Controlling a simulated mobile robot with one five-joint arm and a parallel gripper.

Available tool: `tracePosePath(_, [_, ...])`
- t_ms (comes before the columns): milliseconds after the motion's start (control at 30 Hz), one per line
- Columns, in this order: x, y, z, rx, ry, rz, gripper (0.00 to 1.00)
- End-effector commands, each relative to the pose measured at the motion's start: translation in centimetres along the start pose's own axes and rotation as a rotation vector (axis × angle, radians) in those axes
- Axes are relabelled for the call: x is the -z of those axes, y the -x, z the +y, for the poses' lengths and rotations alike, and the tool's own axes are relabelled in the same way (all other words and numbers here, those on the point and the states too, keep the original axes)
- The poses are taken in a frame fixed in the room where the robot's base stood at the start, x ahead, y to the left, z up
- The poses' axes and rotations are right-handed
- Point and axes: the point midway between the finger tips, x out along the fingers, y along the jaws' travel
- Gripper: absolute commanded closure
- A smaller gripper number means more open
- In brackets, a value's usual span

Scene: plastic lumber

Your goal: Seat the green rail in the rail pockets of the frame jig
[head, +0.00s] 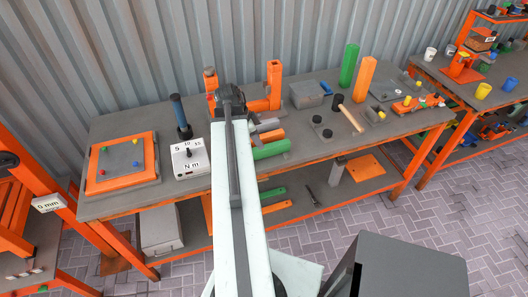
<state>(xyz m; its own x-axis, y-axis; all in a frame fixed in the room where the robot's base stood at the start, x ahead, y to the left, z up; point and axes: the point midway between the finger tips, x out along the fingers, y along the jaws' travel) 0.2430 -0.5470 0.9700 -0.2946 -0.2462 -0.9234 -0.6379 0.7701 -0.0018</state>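My arm reaches from the bottom middle over the workbench, and its dark end with my gripper (231,97) is above the bench's back half. Its fingers are too small and dark to read. A green bar (271,149), which looks like the green rail, lies near the bench's front edge, right of my arm. Its left end is hidden by the arm. Short orange and grey bars lie just behind it. An orange structure with uprights (274,86), possibly the frame jig, stands behind my gripper, partly covered by it. I cannot make out its rail pockets.
A board with an orange frame (150,155) and a white torque box (190,158) lie left. A green post (349,67), an orange post (364,80), black pucks and a mallet (350,118) are right. The lower shelf (300,200) holds green and orange strips.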

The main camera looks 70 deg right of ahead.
Motion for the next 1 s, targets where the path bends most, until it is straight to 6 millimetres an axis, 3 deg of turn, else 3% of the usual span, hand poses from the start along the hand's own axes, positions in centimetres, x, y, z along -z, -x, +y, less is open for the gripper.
tracePosePath(200, [-0.3, -2.7, -0.1, 0.0, 0.005, -0.001, 0.62])
tracePosePath(433, [-0.3, -3.5, -0.1, 0.001, 0.006, -0.001, 0.62])
tracePosePath(700, [-0.3, -7.9, -0.3, 0.001, 0.007, -0.001, 0.62])
tracePosePath(933, [0.0, -7.6, -0.3, 0.002, 0.008, -0.001, 0.62])
tracePosePath(1000, [0.0, -7.6, -0.3, 0.002, 0.009, -0.001, 0.79])
